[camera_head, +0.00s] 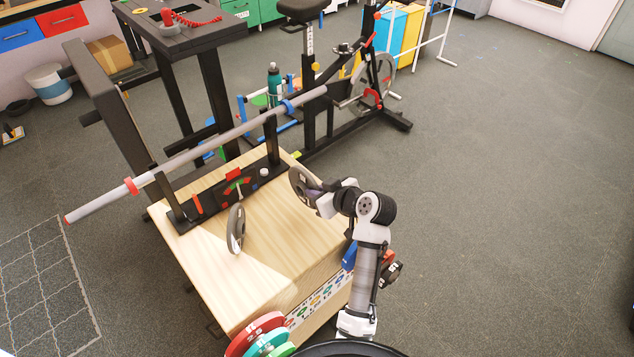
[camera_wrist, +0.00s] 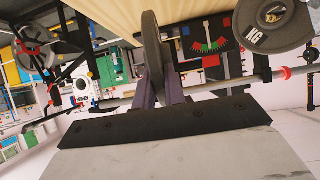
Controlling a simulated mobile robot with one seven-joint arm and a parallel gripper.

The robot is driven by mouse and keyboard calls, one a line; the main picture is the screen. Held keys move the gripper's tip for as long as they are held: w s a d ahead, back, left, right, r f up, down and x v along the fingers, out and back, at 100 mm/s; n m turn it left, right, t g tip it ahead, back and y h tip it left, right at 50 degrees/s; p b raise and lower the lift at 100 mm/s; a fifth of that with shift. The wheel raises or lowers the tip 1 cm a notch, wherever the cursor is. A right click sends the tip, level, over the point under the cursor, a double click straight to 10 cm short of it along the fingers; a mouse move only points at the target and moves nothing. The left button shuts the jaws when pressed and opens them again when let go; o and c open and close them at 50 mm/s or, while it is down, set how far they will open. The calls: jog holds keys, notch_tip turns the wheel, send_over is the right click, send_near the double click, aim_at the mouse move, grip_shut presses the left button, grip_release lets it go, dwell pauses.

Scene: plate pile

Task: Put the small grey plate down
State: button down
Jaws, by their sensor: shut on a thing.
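My gripper (camera_head: 317,197) is shut on a small grey plate (camera_head: 303,186), gripping it by its edge. The plate is upright, over the right part of the wooden box top (camera_head: 285,235); I cannot tell whether it touches the wood. In the wrist view the held plate (camera_wrist: 151,50) shows edge-on between the two fingers (camera_wrist: 158,92). A second grey plate (camera_head: 236,228) stands upright on the box, left of my gripper and apart from it. In the wrist view this second plate (camera_wrist: 282,38) shows part of its lettering.
Red, teal and green plates (camera_head: 262,340) are at the box's front. An exercise bike (camera_head: 335,80) stands behind. Bare wood lies between the grey plates.

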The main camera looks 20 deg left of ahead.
jog(key=shift+f, duration=1.9)
jog(key=shift+f, duration=0.15)
jog(key=c, duration=1.5)
grip_release()
jog(key=shift+f, duration=0.1)
